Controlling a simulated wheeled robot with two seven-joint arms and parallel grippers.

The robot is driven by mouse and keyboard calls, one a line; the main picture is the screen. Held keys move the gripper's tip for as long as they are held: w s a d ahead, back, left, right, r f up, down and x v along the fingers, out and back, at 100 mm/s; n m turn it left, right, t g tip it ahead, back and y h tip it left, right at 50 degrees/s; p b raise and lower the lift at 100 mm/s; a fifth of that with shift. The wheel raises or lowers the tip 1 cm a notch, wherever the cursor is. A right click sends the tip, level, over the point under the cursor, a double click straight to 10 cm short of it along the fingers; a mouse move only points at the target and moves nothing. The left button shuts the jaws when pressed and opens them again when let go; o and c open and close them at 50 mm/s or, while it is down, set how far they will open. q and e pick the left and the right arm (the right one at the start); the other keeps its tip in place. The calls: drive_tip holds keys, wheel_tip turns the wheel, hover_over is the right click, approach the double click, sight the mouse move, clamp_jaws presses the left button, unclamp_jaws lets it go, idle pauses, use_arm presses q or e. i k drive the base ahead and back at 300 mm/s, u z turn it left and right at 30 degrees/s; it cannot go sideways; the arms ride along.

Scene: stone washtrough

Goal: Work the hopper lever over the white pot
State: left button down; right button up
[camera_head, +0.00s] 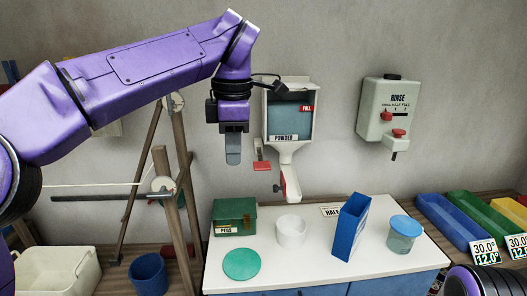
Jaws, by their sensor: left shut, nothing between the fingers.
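The powder hopper (290,133) hangs on the wall, with a window of blue-grey content and a red FULL tag. The white pot (291,232) stands upright on the white counter, roughly below the spout. I cannot see into its bottom. My left gripper (233,158) points down, shut and empty, left of the hopper and a little above the red tab in the picture. It appears apart from the lever. My right gripper is out of view.
On the counter (270,270) are a green box (235,217), a green disc (241,264), a tall blue container (349,227) and a blue-lidded jar (404,234). A RINSE dispenser (388,113) hangs right. Wooden poles (180,150) stand left, behind my arm.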

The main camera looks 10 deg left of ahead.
sight(261, 166)
drive_tip(key=i, duration=0.85)
